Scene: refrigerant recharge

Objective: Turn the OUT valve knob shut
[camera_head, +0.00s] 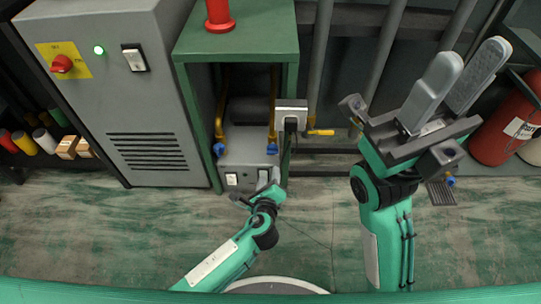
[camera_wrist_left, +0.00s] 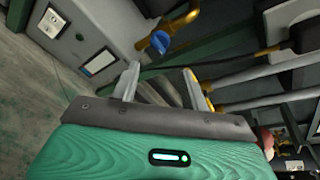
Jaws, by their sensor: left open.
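Two blue valve knobs sit on yellow pipes at the grey unit (camera_head: 247,155) under the green bench: a left knob (camera_head: 219,149) and a right knob (camera_head: 272,149). I cannot read which is marked OUT. My left gripper (camera_head: 269,176) is low in front of the unit, just below the right knob. In the left wrist view its fingers (camera_wrist_left: 161,72) are spread and empty, with one blue knob (camera_wrist_left: 160,41) beyond the tips, apart from them. My right gripper (camera_head: 472,56) is raised at the right, its fingers apart with nothing between them.
A grey cabinet (camera_head: 150,110) with a red switch stands at the left. The green bench (camera_head: 270,40) frames the unit, and a grey box (camera_head: 291,112) with a cable sits by its right leg. A red extinguisher (camera_head: 503,130) is at the right.

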